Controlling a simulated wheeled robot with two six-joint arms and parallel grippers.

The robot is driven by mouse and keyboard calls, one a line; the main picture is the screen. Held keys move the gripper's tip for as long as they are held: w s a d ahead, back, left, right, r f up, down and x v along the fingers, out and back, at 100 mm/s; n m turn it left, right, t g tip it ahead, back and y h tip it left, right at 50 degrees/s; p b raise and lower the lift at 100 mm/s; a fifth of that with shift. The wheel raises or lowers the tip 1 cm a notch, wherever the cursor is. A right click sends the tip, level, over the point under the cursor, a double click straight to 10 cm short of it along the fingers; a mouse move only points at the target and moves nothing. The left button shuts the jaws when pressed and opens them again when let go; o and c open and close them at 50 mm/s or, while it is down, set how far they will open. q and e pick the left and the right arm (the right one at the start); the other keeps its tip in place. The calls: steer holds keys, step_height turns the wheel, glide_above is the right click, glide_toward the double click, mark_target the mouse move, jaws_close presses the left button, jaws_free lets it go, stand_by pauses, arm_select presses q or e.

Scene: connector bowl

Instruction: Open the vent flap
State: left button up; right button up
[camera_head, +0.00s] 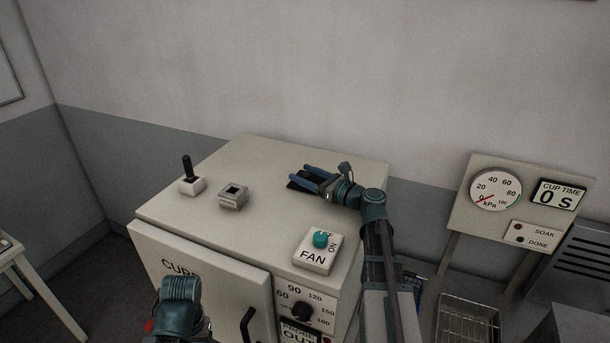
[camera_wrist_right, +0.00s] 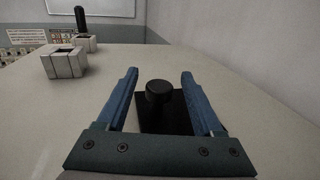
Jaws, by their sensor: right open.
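The vent flap (camera_head: 296,184) is a small black plate on top of the cream oven cabinet (camera_head: 260,152). In the right wrist view, the flap (camera_wrist_right: 165,122) appears to lie flat, with a round black knob (camera_wrist_right: 158,97) standing on it. My right gripper (camera_head: 298,174) is over the flap, pointing left. In the wrist view, its two blue fingers (camera_wrist_right: 159,74) are apart, one on each side of the knob, with gaps between. Part of the flap is hidden by the gripper. Of my left arm, only a teal link shows at the lower left; its gripper is out of view.
A black-handled lever (camera_head: 187,170) and a small grey socket block (camera_head: 233,196) stand left on the cabinet top. A FAN switch (camera_head: 318,250) with a teal knob is near the front right. A gauge panel (camera_head: 515,205) and wire basket (camera_head: 467,320) are at right.

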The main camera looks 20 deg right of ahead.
jaws_close()
stand_by(0.3)
stand_by(1.1)
